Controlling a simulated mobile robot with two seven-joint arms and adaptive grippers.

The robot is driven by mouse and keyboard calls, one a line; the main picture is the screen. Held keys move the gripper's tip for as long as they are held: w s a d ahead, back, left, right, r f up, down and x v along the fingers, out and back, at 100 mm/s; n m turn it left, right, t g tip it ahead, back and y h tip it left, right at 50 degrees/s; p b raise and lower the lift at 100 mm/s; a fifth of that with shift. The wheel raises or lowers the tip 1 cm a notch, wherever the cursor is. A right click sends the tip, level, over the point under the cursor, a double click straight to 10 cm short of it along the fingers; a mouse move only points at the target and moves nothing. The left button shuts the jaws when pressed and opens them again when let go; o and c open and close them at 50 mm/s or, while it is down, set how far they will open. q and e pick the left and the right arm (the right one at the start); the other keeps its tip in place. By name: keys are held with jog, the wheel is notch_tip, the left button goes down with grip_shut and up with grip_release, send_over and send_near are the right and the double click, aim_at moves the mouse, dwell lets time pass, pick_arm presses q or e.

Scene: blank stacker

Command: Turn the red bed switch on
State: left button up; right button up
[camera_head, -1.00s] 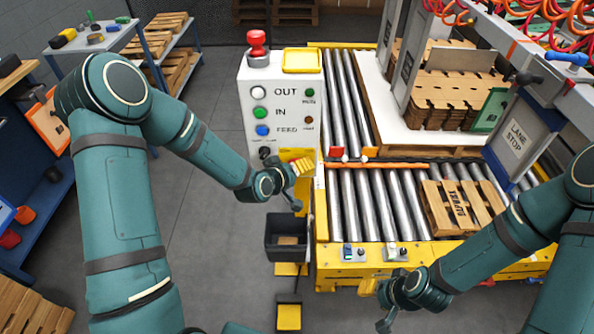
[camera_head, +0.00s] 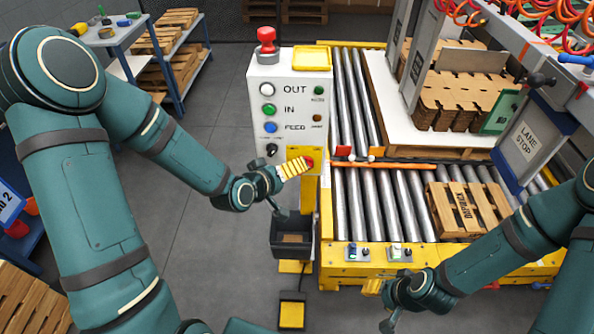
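My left gripper (camera_head: 293,169), with yellow ribbed fingers, is just in front of the yellow plate (camera_head: 318,157) at the lower right of the white control panel. A round red part (camera_head: 309,161) shows at its fingertips; I cannot tell whether they touch it. Two small switch boxes sit on the conveyor's yellow front edge, a left one (camera_head: 358,251) and a right one (camera_head: 400,252). No switch is clearly legible as the red bed switch. My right gripper (camera_head: 372,287) is low in front of the conveyor. Neither gripper's finger gap is clear.
The white control panel (camera_head: 291,81) carries OUT, IN and FEED buttons and a red mushroom button (camera_head: 266,40) on top. A black bin (camera_head: 291,238) hangs below. A wooden pallet (camera_head: 467,207) lies on the rollers. A LANE STOP sign (camera_head: 524,138) stands at right.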

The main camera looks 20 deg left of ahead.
pick_arm(q)
jog(key=shift+v, duration=1.7)
